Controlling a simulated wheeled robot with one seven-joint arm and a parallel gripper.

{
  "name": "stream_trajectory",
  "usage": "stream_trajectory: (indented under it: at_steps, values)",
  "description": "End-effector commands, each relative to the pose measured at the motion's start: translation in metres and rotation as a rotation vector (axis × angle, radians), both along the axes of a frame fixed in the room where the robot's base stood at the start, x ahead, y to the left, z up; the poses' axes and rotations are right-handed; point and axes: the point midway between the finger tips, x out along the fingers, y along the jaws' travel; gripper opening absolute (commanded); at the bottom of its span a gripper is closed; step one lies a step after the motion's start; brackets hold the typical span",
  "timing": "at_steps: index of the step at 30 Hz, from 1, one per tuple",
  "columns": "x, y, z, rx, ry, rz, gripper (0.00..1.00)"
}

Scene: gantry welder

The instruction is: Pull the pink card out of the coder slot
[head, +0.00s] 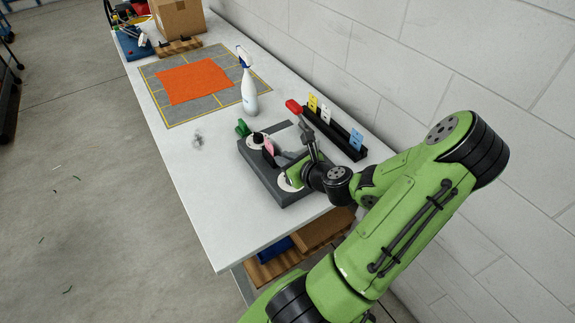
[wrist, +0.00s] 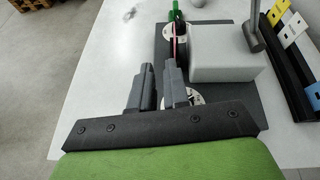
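The pink card (head: 268,146) stands upright on the dark grey coder base (head: 254,175). In the wrist view the card (wrist: 174,44) shows edge-on as a thin pink strip beside a light grey block (wrist: 225,54). My gripper (wrist: 158,66) is open and empty, with a gap between its two grey fingers. The card lies just beyond the fingertips, roughly in line with the right finger rather than centred in the gap. In the head view my gripper (head: 277,156) is low over the coder, partly hiding it. The slot itself is hidden.
A black rack (head: 338,140) with yellow, white and blue cards stands along the wall side. A red-knobbed lever (head: 294,106) rises by the coder, and a green part (head: 242,128) sits at its far end. A spray bottle (head: 249,95) stands beyond. The table left of the coder is clear.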

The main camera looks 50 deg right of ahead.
Motion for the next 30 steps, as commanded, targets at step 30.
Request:
stream_trajectory:
  at_steps: [30]
  values:
    - [0.13, -0.058, -0.058, 0.061, -0.053, -0.088, 0.15]
